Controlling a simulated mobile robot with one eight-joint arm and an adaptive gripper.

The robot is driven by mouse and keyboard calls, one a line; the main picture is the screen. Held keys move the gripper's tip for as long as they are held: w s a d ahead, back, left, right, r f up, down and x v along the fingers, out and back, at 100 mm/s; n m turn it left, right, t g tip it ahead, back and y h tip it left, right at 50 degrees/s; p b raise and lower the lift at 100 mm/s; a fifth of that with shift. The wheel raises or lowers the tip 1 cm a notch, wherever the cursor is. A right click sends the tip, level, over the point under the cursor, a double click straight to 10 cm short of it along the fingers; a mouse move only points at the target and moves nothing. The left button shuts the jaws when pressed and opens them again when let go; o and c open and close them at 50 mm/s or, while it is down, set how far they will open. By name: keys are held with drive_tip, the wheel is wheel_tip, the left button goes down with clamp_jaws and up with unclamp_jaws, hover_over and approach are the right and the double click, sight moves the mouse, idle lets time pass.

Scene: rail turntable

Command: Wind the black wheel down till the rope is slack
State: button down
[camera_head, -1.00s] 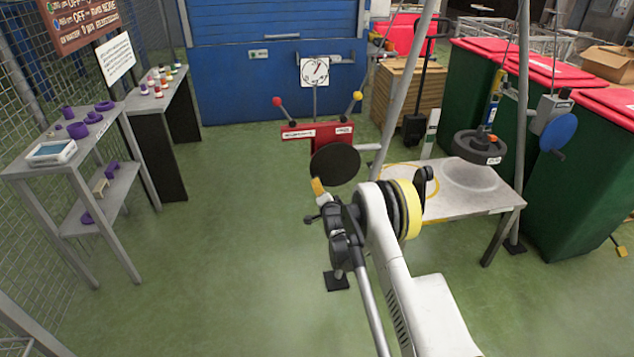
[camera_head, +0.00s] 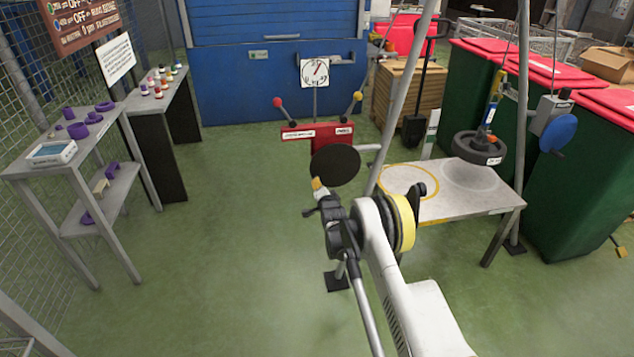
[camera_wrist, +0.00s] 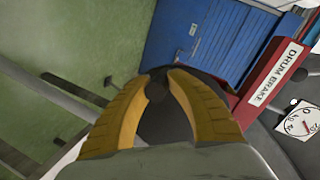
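The black wheel (camera_head: 335,164) is a dark disc on the front of the red drum brake box (camera_head: 333,133). In the wrist view the wheel (camera_wrist: 165,122) fills the space behind and between the orange fingers. My gripper (camera_head: 318,187) is at the wheel's lower left edge. Its fingertips (camera_wrist: 166,76) are close together, with a small dark knob, seemingly the wheel's handle (camera_wrist: 157,88), between them. A dark round weight (camera_head: 480,147) hangs upright-roped from a blue-and-yellow hook piece (camera_head: 492,112), seemingly just above the table's pale ring. The thin rope above it looks straight.
The grey table (camera_head: 455,207) has a yellow ring on its left. A white dial (camera_head: 314,72) stands above the brake box, between red and yellow knobbed levers. A blue disc (camera_head: 558,133) is on the right post. Shelves (camera_head: 88,150) stand left; the green floor between is clear.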

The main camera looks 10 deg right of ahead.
drive_tip(key=c, duration=1)
unclamp_jaws()
drive_tip(key=shift+s+f+v, duration=0.1)
drive_tip(key=shift+f+v, duration=0.2)
drive_tip(key=shift+v, duration=1)
drive_tip(key=shift+s+f+v, duration=0.1)
drive_tip(key=shift+f+v, duration=0.25)
drive_tip(key=shift+v, duration=0.95)
drive_tip(key=shift+s+f+v, duration=0.1)
drive_tip(key=shift+f+v, duration=0.2)
drive_tip(key=shift+v, duration=1.05)
drive_tip(key=shift+w, duration=0.1)
